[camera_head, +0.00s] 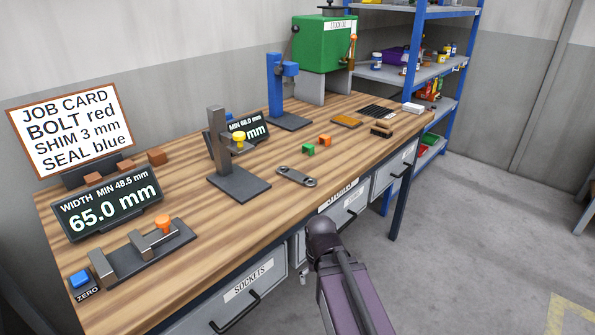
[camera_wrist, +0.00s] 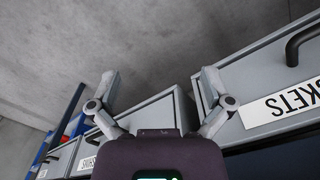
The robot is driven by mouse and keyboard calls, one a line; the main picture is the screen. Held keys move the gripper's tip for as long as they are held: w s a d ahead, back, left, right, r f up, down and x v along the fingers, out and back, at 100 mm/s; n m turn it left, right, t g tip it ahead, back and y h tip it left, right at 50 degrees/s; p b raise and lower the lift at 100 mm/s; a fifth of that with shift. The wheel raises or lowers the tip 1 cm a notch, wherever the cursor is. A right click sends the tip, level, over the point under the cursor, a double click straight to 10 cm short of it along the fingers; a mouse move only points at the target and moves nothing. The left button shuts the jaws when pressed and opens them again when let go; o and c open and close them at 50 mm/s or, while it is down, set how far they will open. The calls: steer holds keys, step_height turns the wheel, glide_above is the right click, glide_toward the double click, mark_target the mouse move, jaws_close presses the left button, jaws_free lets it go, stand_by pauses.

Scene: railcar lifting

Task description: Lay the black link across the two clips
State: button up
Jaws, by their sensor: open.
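A dark grey-black link (camera_head: 296,176) with a round hole at each end lies flat on the wooden bench, near its front edge. The head view shows my arm in front of the bench, below the link; the fingers cannot be made out there.
A black gauge stand (camera_head: 238,184) stands left of the link. A blue press (camera_head: 282,95) and a green box (camera_head: 323,43) stand behind. A brown-handled brush (camera_head: 381,129) lies to the right. Drawers (camera_head: 248,283) line the bench front. Bare wood surrounds the link.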

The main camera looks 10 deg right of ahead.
steer(key=w+r+n+p, duration=0.1)
steer(key=w+r+p, duration=0.2)
steer(key=r+p, duration=1.05)
steer(key=w+r+p, duration=0.3)
steer(key=r+p, duration=1)
steer(key=r, duration=0.2)
steer(key=w+r+n+p, duration=0.2)
steer(key=w+n, duration=0.5)
steer(key=w, duration=1.6)
steer(key=shift+a+p, duration=0.15)
steer(key=shift+p, duration=0.35)
steer(key=shift+r, duration=0.15)
steer(key=b, duration=0.9)
glide_above(296, 175)
steer(key=f, duration=0.8)
steer(key=shift+w+f, duration=0.2)
steer(key=shift+f, duration=0.15)
steer(key=shift+f, duration=0.15)
step_height(296, 175, down, 5)
steer(key=b, duration=0.5)
steer(key=shift+s, duration=0.1)
